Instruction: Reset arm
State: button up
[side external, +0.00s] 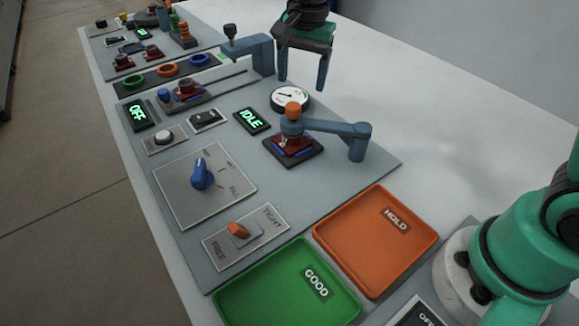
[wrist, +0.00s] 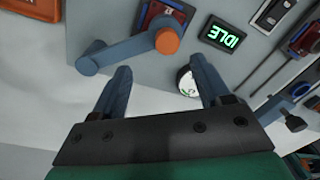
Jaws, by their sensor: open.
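My gripper (side external: 302,77) is open and empty, with its two fingers pointing down. In the side external view it hangs in the air at the far side of the grey panel, near the round white gauge (side external: 290,99). In the wrist view my gripper's (wrist: 160,85) fingers are spread apart, with the gauge (wrist: 186,82) showing beside one finger. The blue-grey swing arm with an orange knob (side external: 292,111) reaches over a small dark red fixture (side external: 293,148). It shows to the upper left of my fingers in the wrist view (wrist: 125,50).
An orange HOLD tray (side external: 345,236) and a green GOOD tray (side external: 262,311) lie at the front. A blue dial (side external: 202,174) and an orange FREE/TIGHT switch (side external: 238,230) sit on the panel. The white table on the right is clear.

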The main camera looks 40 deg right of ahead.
jog(key=s+d+n+t, duration=0.4)
jog(key=s+n+t, duration=0.2)
jog(key=s+n, duration=0.5)
jog(key=shift+s+f, duration=0.25)
jog(key=shift+f, duration=0.05)
jog(key=shift+d, duration=0.1)
dwell(0.7)
